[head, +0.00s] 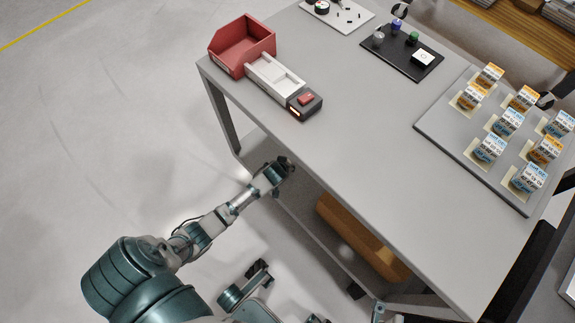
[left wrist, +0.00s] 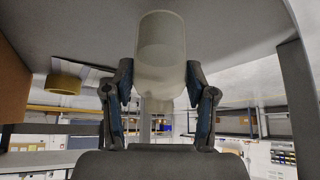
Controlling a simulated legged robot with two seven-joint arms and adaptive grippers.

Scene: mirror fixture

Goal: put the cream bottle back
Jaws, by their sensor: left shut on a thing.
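In the left wrist view, a pale, translucent cream bottle (left wrist: 160,52) sits between the two fingers of my left gripper (left wrist: 160,92). Its wide, rounded end points to the top of the picture and its narrower end to the bottom. The fingers are shut on its sides. In the head view, my left gripper (head: 287,164) is beside the near long edge of the grey table (head: 350,160), seen low against the frame. The bottle cannot be made out there. I cannot make out my right gripper in either view.
On the table stand a red bin (head: 240,47), a white tray (head: 272,74), a small dark device (head: 304,104), a black mat (head: 385,61) with small items and a grey board (head: 450,133) with several labelled containers. A brown box (head: 350,235) lies below. The table's middle is clear.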

